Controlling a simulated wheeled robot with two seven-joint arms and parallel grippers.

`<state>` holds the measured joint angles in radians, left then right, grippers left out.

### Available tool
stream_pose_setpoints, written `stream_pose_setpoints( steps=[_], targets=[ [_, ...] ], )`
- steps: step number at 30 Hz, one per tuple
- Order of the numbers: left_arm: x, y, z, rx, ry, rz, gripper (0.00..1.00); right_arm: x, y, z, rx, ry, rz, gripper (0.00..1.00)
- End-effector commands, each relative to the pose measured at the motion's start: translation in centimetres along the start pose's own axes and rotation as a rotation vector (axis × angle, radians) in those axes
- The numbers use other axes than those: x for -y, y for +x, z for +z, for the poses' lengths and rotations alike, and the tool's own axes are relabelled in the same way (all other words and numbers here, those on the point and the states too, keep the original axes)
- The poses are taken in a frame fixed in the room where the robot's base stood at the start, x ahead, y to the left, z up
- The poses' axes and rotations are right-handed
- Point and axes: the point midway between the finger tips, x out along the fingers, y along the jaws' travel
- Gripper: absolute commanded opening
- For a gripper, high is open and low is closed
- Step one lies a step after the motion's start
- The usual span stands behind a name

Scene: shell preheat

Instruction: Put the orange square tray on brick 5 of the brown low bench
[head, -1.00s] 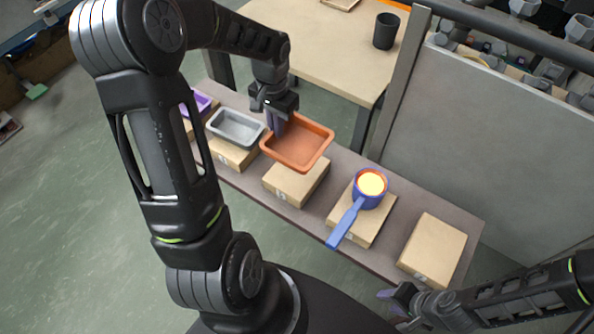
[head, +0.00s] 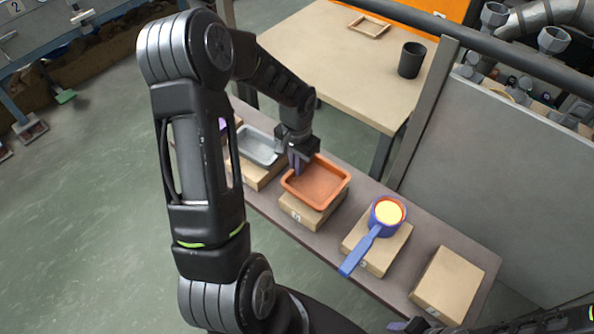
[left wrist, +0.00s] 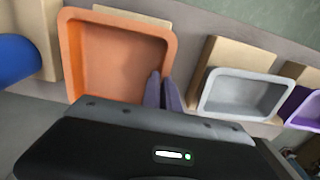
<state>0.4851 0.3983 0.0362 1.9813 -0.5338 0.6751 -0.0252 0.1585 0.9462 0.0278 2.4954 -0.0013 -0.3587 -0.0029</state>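The orange square tray (head: 318,186) is over the middle brick (head: 303,213) of the brown low bench (head: 268,205), low against its top; I cannot tell whether it fully rests there. My left gripper (head: 298,165) is at the tray's left rim. In the left wrist view its two purple fingers (left wrist: 163,92) are on either side of the wall of the orange tray (left wrist: 120,60), closed on it. At the right end of the bench a brick (head: 449,283) is bare. Brick numbers are too small to read surely. My right gripper (head: 408,325) is only partly in view at the bottom edge.
A blue pan (head: 388,214) with yellow contents sits on the brick between the tray and the bare brick, handle towards me. A grey tray (head: 260,146) and a purple tray (left wrist: 303,110) stand on the other side. A grey panel (head: 500,180) stands behind the bench.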

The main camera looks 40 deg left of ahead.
Motion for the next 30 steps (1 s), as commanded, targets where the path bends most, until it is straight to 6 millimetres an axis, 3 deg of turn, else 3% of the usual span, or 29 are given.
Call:
stream_pose_setpoints(
  steps=[6, 17, 26, 30],
  targets=[
    [0.0, 2.7, 0.0, 0.0, 0.0, 0.001, 0.0, -0.1, 0.2, 0.0, 0.0, 0.0, 0.0, 0.36],
    [0.0, 3.1, 0.0, 0.0, 0.0, 0.001, 0.0, -0.2, 0.5, 0.0, 0.0, 0.0, 0.0, 0.36],
    [0.0, 3.1, 0.0, 0.001, 0.0, 0.001, 0.26, -0.2, 0.5, 0.0, 0.0, 0.0, 0.0, 0.36],
    [0.0, 3.1, 0.0, 0.001, 0.0, 0.001, 0.26, -0.2, 0.5, 0.0, 0.0, 0.0, 0.0, 0.36]
  ],
)
